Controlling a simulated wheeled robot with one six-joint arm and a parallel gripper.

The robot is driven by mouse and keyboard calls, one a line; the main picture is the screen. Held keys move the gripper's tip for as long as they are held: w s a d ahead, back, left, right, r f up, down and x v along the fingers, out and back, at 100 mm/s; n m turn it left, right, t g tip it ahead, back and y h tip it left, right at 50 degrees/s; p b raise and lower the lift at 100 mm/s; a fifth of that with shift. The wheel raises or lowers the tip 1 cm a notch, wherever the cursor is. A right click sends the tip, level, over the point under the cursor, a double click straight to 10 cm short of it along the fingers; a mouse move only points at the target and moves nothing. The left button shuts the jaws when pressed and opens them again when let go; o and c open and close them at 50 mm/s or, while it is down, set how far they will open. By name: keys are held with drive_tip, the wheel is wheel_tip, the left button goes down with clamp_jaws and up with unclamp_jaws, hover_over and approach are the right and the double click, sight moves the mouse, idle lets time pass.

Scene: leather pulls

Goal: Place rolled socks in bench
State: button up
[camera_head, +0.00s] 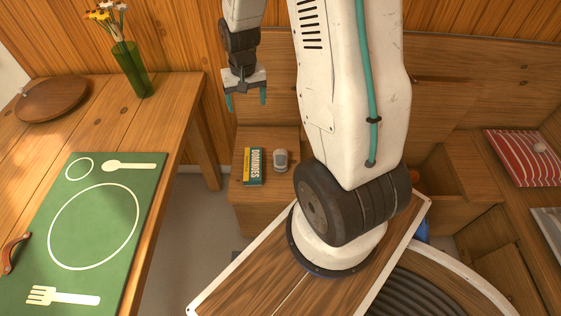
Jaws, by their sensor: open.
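A small grey and white rounded bundle, which looks like the rolled socks (281,160), lies on the wooden bench top (284,136), just right of a dominoes box. My gripper (246,101) hangs in the air at the upper middle, fingers pointing down, open and empty. In the picture it is above and left of the bundle, clearly apart from it. Farther right, the bench (470,160) has an open compartment (440,192). My arm hides its left part, and only a bit of something orange shows inside.
The dominoes box (253,166) lies beside the bundle. At left, a table (165,123) holds a green placemat (122,165), a flower vase (132,70) and a round wooden board (52,99). A red striped cushion (522,160) with a small pale round thing is at right.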

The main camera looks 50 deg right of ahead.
drive_tip(key=d+f+m, duration=0.1)
drive_tip(key=d+f, duration=0.2)
drive_tip(key=f, duration=0.4)
drive_tip(key=d+f+m, duration=0.1)
drive_tip(key=d+f, duration=0.2)
drive_tip(key=f, duration=0.4)
drive_tip(key=m, duration=0.2)
hover_over(280, 163)
drive_tip(key=shift+g, duration=0.3)
drive_tip(key=f, duration=1.4)
drive_tip(key=shift+w, duration=0.2)
drive_tip(key=f, duration=0.8)
drive_tip(key=shift+s+d+f, duration=0.1)
drive_tip(key=shift+s+f, duration=0.15)
drive_tip(key=shift+f, duration=0.05)
drive_tip(key=c, duration=1.1)
drive_tip(key=shift+r, duration=0.1)
drive_tip(key=shift+c, duration=0.2)
